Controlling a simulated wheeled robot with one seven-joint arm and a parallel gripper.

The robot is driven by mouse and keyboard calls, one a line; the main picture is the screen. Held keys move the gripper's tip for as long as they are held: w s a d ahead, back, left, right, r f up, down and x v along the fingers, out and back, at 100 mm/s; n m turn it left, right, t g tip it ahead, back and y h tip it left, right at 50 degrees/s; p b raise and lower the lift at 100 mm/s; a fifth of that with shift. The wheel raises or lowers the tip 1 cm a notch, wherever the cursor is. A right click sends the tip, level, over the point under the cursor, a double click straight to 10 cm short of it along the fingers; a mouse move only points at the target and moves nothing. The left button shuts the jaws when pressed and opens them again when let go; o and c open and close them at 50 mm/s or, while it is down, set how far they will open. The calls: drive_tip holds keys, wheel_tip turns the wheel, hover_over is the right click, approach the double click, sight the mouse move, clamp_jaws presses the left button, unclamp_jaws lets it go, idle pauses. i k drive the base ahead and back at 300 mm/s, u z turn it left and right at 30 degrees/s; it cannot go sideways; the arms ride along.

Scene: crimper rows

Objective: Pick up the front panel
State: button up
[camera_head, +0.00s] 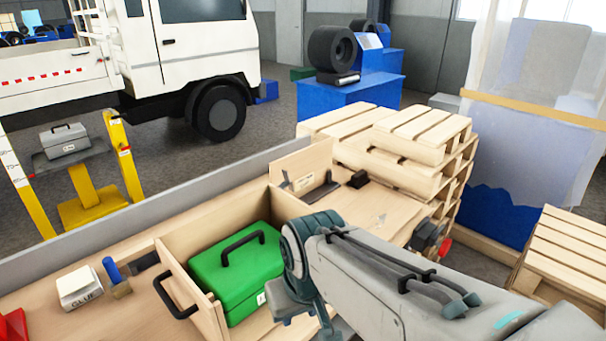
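I cannot tell for sure which piece is the front panel. A wooden end panel (192,288) with a black handle stands upright at the left end of an open wooden crate on the bench. A second upright wooden panel (300,165) with dark metal fittings stands at the crate's far right end. A green toolbox (238,270) with a black handle sits between them. The crate's near side is partly hidden by my arm and the frame edge. My gripper (322,326) points down just right of the toolbox; its fingertips are cut off or hidden.
On the bench (110,305) stand a white glue box (79,288) and a blue-handled tool (114,275). A red object shows at the lower left corner. Stacked pallets (415,140) stand behind the bench.

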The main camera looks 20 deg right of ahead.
sight(308, 168)
drive_tip(key=z, duration=0.5)
drive_tip(key=k, duration=1.15)
drive_tip(key=z, duration=1.05)
drive_tip(key=i, duration=2.1)
drive_tip(key=u, duration=1.35)
drive_tip(key=i, duration=0.5)
drive_tip(key=u, duration=0.55)
